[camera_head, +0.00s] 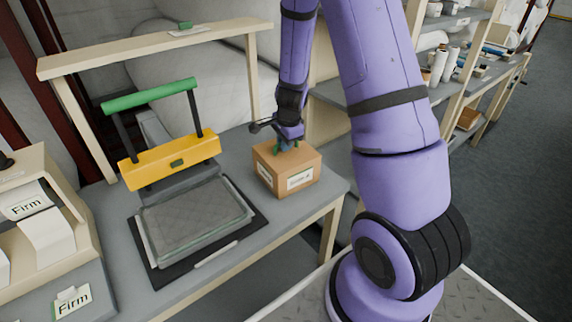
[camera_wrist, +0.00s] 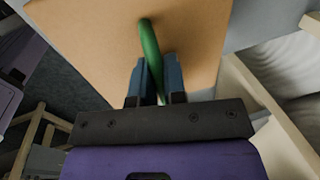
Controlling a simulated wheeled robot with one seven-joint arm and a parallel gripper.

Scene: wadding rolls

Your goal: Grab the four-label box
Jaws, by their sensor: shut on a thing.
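The box (camera_head: 283,170) is a tan carton with white labels on its two visible sides. It sits on the grey workbench (camera_head: 235,262) near the right front corner. Its other sides are hidden, and the label print is too small to read surely. A green handle (camera_wrist: 151,52) stands out from the box's tan top (camera_wrist: 85,35) in the wrist view. My gripper (camera_wrist: 160,80) is over the box top with its blue fingers shut on the green handle. The gripper also shows in the head view (camera_head: 287,143), reaching down from above.
A press with a yellow bar (camera_head: 170,160) and green handle (camera_head: 150,95) stands left of the box, with grey quilted sheets (camera_head: 192,217) before it. A wooden shelf (camera_head: 150,48) spans the back. "Firm" cards (camera_head: 27,204) are at far left. Stocked shelves (camera_head: 460,75) stand behind right.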

